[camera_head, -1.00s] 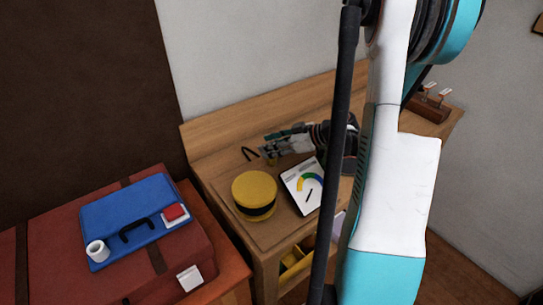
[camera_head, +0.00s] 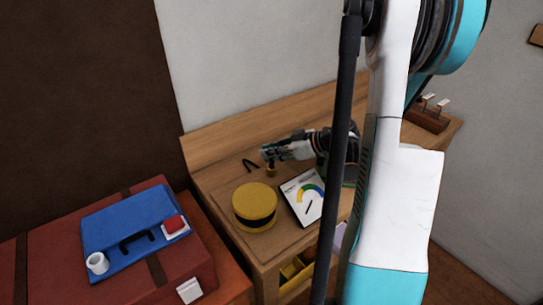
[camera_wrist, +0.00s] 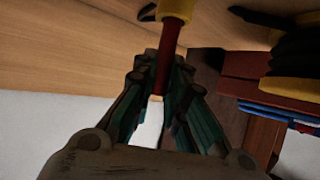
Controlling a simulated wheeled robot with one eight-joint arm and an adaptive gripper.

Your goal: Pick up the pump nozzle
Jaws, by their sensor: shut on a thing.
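The pump nozzle looks to be the small yellow and dark red piece (camera_wrist: 168,55), with a yellow end at the top of the wrist view and a red shaft running down between my fingers. In the head view it shows as a small yellowish piece (camera_head: 271,171) just below my fingertips, on or just above the wooden desk (camera_head: 222,178). My gripper (camera_head: 267,154) is shut on the red shaft, and its fingertips (camera_wrist: 157,68) sit on both sides of it. Whether the piece touches the desk is not clear.
A yellow hat (camera_head: 254,198) with a black band and a tablet (camera_head: 302,190) lie in front of my gripper. A black bent item (camera_head: 250,166) lies left. A blue case (camera_head: 115,222) lies on a red trunk (camera_head: 205,248). A wooden holder (camera_head: 425,118) stands back right.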

